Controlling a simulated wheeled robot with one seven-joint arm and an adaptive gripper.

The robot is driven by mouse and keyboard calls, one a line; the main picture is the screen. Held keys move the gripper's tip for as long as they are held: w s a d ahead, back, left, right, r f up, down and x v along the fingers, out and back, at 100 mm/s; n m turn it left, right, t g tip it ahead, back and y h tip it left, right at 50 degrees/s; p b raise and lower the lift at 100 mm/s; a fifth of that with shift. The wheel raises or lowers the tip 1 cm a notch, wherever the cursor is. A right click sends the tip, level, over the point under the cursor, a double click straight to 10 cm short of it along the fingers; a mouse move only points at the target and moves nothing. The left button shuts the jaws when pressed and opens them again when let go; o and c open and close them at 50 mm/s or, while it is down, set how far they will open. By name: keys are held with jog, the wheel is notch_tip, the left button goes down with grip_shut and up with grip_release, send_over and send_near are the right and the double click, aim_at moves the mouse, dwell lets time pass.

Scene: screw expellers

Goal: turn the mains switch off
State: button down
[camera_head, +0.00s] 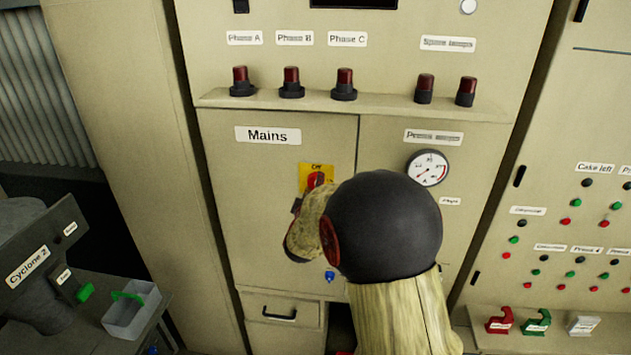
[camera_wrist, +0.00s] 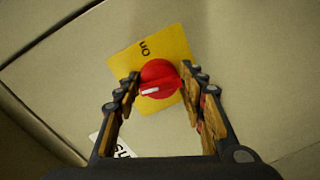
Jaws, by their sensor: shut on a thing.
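The mains switch is a red rotary knob (camera_wrist: 158,79) on a yellow plate (camera_wrist: 181,44). In the wrist view, the word "On" reads upside down near the plate's top edge. The white mark on the knob lies towards its lower left. My gripper (camera_wrist: 163,76) has a finger on each side of the knob and is shut on it. My arm hides the lower part of the switch and most of my gripper.
The switch sits on a beige cabinet door under a "Mains" label (camera_head: 268,135). A ledge with several dark red lamps (camera_head: 344,84) runs above. A round gauge (camera_head: 428,168) is to the right. A clear tray (camera_head: 132,310) stands at lower left.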

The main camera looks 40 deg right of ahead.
jog(key=shift+r+n+p, duration=0.2)
jog(key=shift+n+p, duration=0.5)
jog(key=shift+n, duration=0.3)
jog(key=c, duration=1.5)
grip_release()
jog(key=shift+c, duration=0.2)
jog(key=o, duration=0.4)
jog(key=shift+f, duration=0.1)
jog(key=v, duration=1.2)
